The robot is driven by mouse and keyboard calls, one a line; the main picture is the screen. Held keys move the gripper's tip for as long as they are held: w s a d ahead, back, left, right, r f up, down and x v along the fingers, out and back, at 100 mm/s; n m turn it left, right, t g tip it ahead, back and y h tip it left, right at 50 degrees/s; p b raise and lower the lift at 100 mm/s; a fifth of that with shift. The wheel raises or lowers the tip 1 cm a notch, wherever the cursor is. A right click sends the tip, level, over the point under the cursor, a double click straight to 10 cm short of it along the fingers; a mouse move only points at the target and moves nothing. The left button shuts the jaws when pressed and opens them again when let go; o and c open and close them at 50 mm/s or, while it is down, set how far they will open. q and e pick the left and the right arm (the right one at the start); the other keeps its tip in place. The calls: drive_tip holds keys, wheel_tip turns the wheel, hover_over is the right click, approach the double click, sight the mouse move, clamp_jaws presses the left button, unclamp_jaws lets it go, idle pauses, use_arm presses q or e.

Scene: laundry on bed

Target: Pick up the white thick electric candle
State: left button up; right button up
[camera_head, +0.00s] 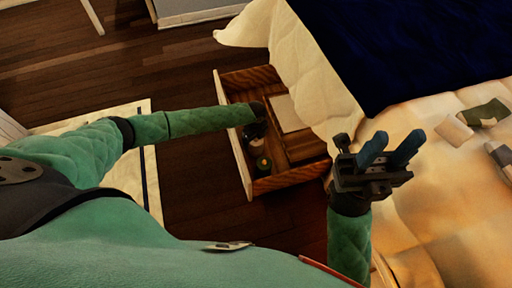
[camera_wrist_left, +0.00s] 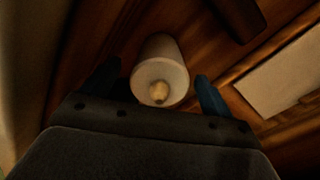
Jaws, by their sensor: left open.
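The white thick electric candle (camera_wrist_left: 162,60) shows in the left wrist view as a pale cylinder with a yellowish bulb at its near end. It lies between the two blue fingers of my left gripper (camera_wrist_left: 157,78), with a gap visible on both sides. In the head view my left gripper (camera_head: 257,128) reaches down into the open wooden drawer (camera_head: 250,78); the candle cannot be made out clearly there. My right gripper (camera_head: 390,150) is raised near the bed edge, its blue fingers apart and empty.
A pale flat item (camera_head: 288,113) lies in the drawer, and a small round object (camera_head: 263,163) sits near its front wall. The drawer walls are close around my left gripper. The bed (camera_head: 440,190) with several cloth pieces is on the right.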

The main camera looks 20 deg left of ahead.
use_arm(q)
drive_tip(key=shift+f, duration=0.65)
drive_tip(key=c, duration=1.2)
drive_tip(key=shift+o, duration=0.2)
